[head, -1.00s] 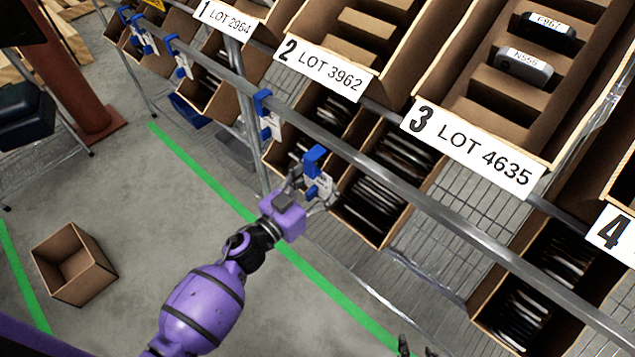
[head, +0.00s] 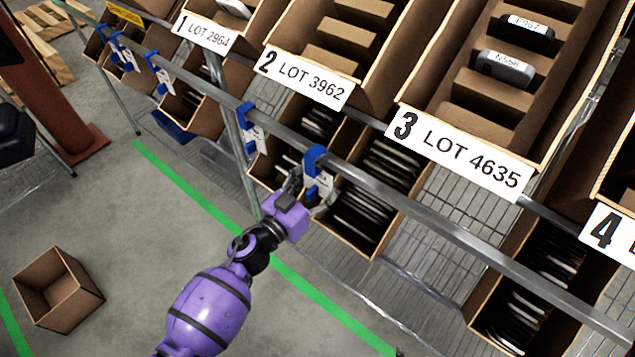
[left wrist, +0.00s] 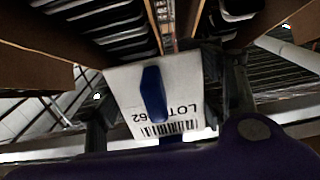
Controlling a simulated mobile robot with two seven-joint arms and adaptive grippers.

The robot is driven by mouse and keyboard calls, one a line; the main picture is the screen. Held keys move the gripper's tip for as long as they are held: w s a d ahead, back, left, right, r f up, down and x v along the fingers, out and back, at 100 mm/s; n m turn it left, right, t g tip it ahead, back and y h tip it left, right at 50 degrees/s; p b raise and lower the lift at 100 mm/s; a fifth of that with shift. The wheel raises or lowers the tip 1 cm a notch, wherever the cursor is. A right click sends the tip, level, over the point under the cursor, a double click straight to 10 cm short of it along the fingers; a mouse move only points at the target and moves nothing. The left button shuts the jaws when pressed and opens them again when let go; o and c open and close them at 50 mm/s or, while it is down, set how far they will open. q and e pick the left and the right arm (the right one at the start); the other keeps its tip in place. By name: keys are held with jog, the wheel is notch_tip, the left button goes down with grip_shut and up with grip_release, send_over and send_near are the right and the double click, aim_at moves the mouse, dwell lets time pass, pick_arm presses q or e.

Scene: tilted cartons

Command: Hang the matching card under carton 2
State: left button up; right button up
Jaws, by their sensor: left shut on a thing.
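My left gripper (head: 312,190) is shut on a white card with a blue hook (head: 315,160), at the front rail (head: 400,203). In the left wrist view the card (left wrist: 130,85) sits between the fingers, its print upside down: "LOT", digits ending in 62, and a barcode. The blue hook (left wrist: 153,95) covers the other digits. The hook overlaps the rail in the head view; I cannot tell whether it bears on it. Carton 2's label (head: 303,77) reads LOT 3962, up and to the left of the held card. My right gripper is not in view.
Another blue-hooked card (head: 250,128) hangs on the rail left of my gripper; more hang farther left. Carton 3's label (head: 457,153) reads LOT 4635. Lower bins (head: 375,180) with dark items stand behind the rail. An empty box (head: 58,290) stands on the floor.

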pick_arm(q)
jog(key=shift+b+x, duration=0.3)
jog(key=shift+x, duration=1.05)
jog(key=shift+f+b, duration=0.45)
jog(key=shift+f, duration=0.35)
jog(key=o, duration=1.3)
jog(key=shift+o, duration=0.2)
